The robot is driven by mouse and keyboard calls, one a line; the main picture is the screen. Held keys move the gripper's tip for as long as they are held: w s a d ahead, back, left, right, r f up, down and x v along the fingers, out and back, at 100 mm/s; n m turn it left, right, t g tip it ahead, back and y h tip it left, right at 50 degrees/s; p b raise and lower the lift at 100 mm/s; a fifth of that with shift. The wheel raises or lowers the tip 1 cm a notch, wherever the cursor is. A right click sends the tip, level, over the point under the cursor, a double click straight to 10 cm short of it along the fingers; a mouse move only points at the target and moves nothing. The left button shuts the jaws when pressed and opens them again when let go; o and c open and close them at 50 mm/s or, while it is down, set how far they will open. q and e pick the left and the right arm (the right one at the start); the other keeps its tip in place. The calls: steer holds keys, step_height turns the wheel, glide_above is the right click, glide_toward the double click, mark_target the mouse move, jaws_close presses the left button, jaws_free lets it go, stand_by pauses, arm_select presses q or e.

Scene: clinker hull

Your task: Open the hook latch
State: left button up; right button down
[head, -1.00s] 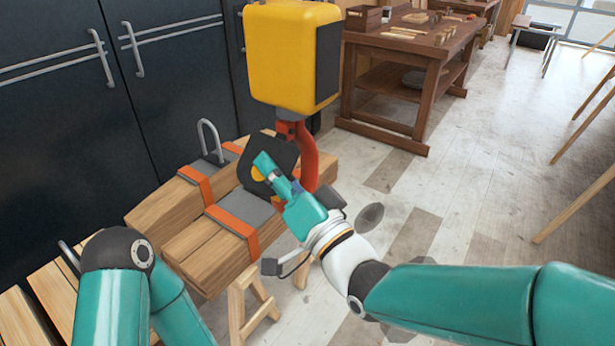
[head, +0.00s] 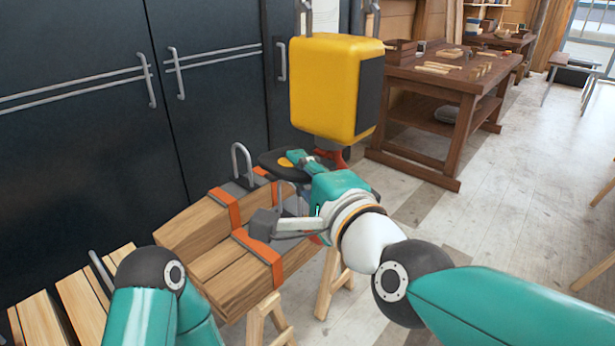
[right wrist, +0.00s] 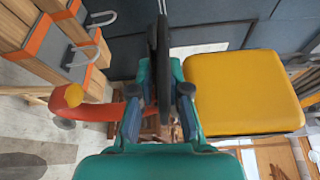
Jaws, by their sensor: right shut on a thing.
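A yellow block (head: 335,90) hangs from above, with a red-orange hook (head: 330,155) mostly hidden below it. A black plate (head: 268,162), apparently the hook's latch, lies nearly flat below the block's left side. My right gripper (head: 302,161) is shut on this plate. In the right wrist view, the black plate (right wrist: 164,50) shows edge-on between the fingers of my right gripper (right wrist: 161,92). The curved red-orange hook (right wrist: 100,111), with its yellow tip, shows to the left of the fingers, apart from the plate. The yellow block (right wrist: 242,92) is to the right. My left gripper is out of view.
Strapped timber beams (head: 215,265) with upright metal loops lie on wooden trestles (head: 330,285) below and left of the hook. Dark cabinets (head: 80,150) stand behind. A workbench (head: 440,85) stands at the back right. The floor (head: 500,215) on the right is mostly clear.

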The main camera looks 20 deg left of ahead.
steer(key=shift+w+d+r+m+g+p, duration=0.1)
steer(key=shift+w+r+m+g+p, duration=0.1)
steer(key=shift+r+m+p, duration=0.3)
steer(key=shift+w+d+r+m+g+p, duration=0.15)
steer(key=shift+r+m+g+p, duration=0.1)
steer(key=shift+r+m, duration=0.3)
steer(key=shift+f, duration=0.1)
steer(key=c, duration=1.3)
jaws_free()
steer(key=shift+o, duration=0.2)
steer(key=shift+a+f, duration=0.1)
steer(key=shift+f, duration=0.05)
steer(key=shift+s, duration=0.1)
steer(key=v, duration=1.2)
